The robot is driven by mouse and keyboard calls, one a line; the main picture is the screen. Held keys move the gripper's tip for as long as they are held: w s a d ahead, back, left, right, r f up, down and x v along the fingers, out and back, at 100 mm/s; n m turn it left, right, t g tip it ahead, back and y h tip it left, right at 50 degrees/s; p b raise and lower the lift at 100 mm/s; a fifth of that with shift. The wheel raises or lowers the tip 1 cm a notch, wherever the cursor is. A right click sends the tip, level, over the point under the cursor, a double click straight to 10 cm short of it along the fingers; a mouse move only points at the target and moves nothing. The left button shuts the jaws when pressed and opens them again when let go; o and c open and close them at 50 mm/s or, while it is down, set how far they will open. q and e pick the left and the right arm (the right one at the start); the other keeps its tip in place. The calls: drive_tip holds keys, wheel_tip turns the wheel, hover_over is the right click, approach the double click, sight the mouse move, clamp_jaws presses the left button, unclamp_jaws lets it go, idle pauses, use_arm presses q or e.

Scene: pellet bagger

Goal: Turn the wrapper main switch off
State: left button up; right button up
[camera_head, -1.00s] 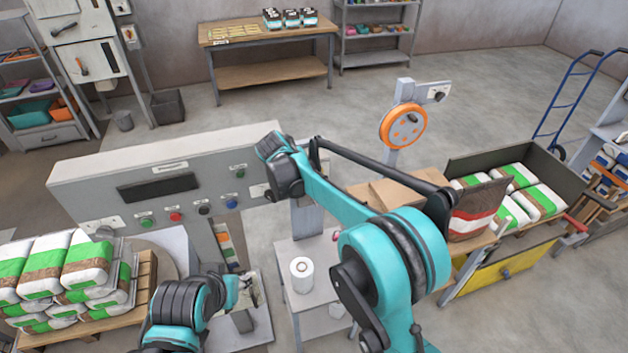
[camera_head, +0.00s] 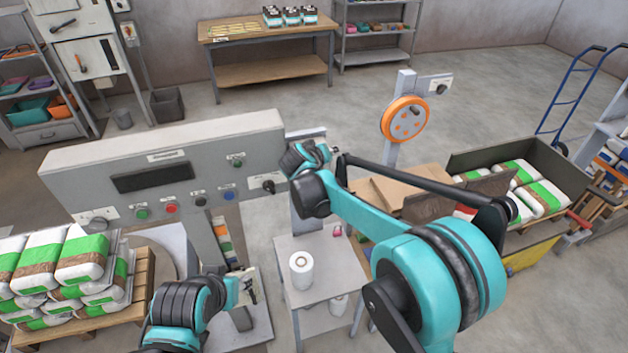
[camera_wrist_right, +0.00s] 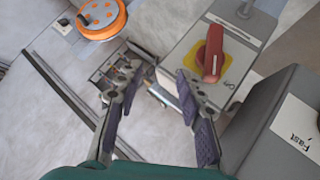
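In the right wrist view, a red rotary handle (camera_wrist_right: 211,54) sits on a yellow plate on the face of a grey box (camera_wrist_right: 190,48). The handle lies roughly along the picture's vertical; a small dark label is printed near its lower end. My right gripper (camera_wrist_right: 157,82) is open and empty, its fingertips to the left of and just below the handle, apart from it. In the head view my right gripper (camera_head: 328,151) is beyond the panel's right end and hides the red handle. My left gripper (camera_head: 246,288) is low in front of the panel; its finger opening is unclear.
The grey control panel (camera_head: 90,165) has several buttons and a black knob (camera_head: 268,185) at its right end. Its corner marked "Fast" (camera_wrist_right: 295,125) is close on the right in the wrist view. An orange wheel (camera_head: 405,119) on a post stands to the right.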

drive_tip(key=s+f+n+t+y+b, duration=0.6)
drive_tip(key=s+f+y+b, duration=0.1)
drive_tip(key=f+y+b, duration=0.15)
use_arm(q)
wheel_tip(320, 180, down, 11)
drive_tip(key=b, duration=0.1)
drive_tip(key=shift+s+f, duration=0.2)
drive_tip(key=shift+s, duration=0.15)
use_arm(e)
drive_tip(key=x, duration=0.7)
drive_tip(key=shift+a+r+y, duration=0.3)
drive_tip(key=shift+r+y, duration=0.15)
drive_tip(key=shift+w, duration=0.15)
use_arm(q)
drive_tip(key=shift+d, duration=0.1)
use_arm(e)
clamp_jaws()
